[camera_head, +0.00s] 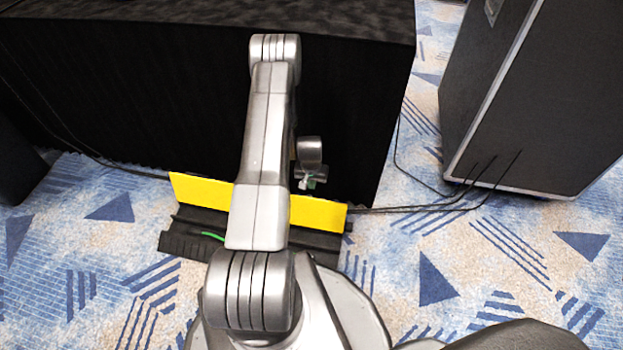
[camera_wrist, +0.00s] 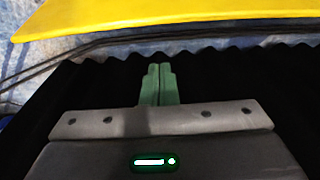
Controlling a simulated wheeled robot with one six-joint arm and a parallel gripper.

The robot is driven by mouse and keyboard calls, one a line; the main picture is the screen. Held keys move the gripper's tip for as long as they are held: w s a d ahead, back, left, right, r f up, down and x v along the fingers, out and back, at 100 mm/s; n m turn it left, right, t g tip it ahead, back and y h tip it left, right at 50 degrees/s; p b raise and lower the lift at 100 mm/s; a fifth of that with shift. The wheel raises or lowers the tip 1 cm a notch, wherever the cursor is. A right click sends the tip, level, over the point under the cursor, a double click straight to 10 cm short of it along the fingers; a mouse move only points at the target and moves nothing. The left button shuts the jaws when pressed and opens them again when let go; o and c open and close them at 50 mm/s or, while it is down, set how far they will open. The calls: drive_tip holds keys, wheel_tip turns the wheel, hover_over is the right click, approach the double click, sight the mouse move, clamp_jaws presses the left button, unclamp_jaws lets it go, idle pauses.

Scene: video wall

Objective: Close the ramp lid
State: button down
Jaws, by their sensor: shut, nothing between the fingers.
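The yellow ramp lid (camera_head: 318,213) stands raised, open, along the back of the black cable ramp (camera_head: 180,240) in the head view. My arm hides its middle. A short green strip (camera_head: 212,236) shows in the ramp's open channel. In the wrist view the lid (camera_wrist: 170,16) crosses the top edge, apart from my fingertips. My gripper (camera_wrist: 159,68) is shut and empty, its green fingers together. In the head view my gripper (camera_head: 308,183) is small and partly hidden, just behind the lid, on the side of the black-draped block.
The black-draped block (camera_head: 350,110) stands close behind the ramp. Its pleated cloth (camera_wrist: 230,75) fills much of the wrist view. Dark cables (camera_head: 400,208) run over the patterned carpet to the right. A grey case (camera_head: 545,100) stands at right. Carpet is open on both sides of the ramp.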

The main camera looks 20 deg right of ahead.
drive_tip(key=s+a, duration=0.2)
drive_tip(key=s, duration=0.1)
drive_tip(key=shift+f+b, duration=0.1)
drive_tip(key=shift+b, duration=0.3)
drive_tip(key=shift+s, duration=0.1)
